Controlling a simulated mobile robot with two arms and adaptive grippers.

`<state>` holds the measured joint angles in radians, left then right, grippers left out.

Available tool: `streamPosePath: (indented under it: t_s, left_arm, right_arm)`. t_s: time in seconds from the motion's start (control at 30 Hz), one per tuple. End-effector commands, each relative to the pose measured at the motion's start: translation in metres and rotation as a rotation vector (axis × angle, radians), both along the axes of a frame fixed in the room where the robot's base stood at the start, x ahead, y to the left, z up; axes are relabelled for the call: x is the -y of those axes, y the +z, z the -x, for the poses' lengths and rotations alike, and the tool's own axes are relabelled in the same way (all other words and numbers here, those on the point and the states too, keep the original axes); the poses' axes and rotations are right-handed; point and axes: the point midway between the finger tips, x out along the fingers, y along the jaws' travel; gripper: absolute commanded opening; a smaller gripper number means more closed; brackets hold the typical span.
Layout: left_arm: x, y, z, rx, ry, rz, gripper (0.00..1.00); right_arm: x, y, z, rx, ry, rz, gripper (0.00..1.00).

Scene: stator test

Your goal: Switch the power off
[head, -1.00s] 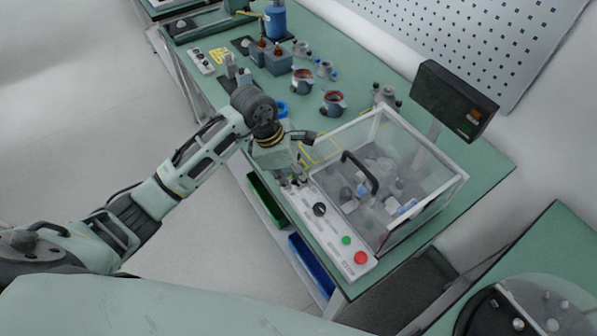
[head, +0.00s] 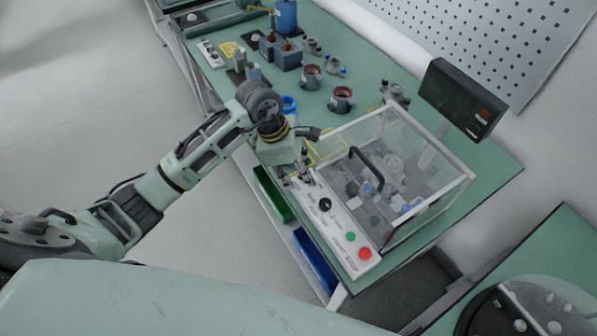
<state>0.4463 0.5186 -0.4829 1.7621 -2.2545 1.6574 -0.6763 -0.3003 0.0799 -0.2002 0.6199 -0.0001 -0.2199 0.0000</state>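The test station is a clear box (head: 440,205) with a black handle, on the green table. Along its front runs a light control panel (head: 338,232) with a black rotary knob (head: 325,204), a green button (head: 350,237) and a red button (head: 365,253). My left gripper (head: 297,180) points down over the far left end of this panel, short of the knob. Its fingers are small and dark here; whether they are open, or touch a switch under them, is hidden. My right gripper is not in view.
A display (head: 462,98) stands behind the box. Stators (head: 341,98) and small fixtures stand on the table (head: 375,70) beyond my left arm. A green bin (head: 272,196) and a blue bin (head: 315,262) sit below the front edge.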

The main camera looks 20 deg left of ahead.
Motion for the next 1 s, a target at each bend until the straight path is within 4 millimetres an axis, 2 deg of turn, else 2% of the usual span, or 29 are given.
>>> streamPosePath:
  t_s: [0.53, 1.0]
  left_arm:
    - [-0.01, 0.052, 0.012, 0.003, 0.0, -0.002, 0.25]
    - [-0.011, 0.057, 0.014, 0.002, 0.001, 0.0, 0.25]
  right_arm:
    - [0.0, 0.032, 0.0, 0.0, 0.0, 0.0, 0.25]
    - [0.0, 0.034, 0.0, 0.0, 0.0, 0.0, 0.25]
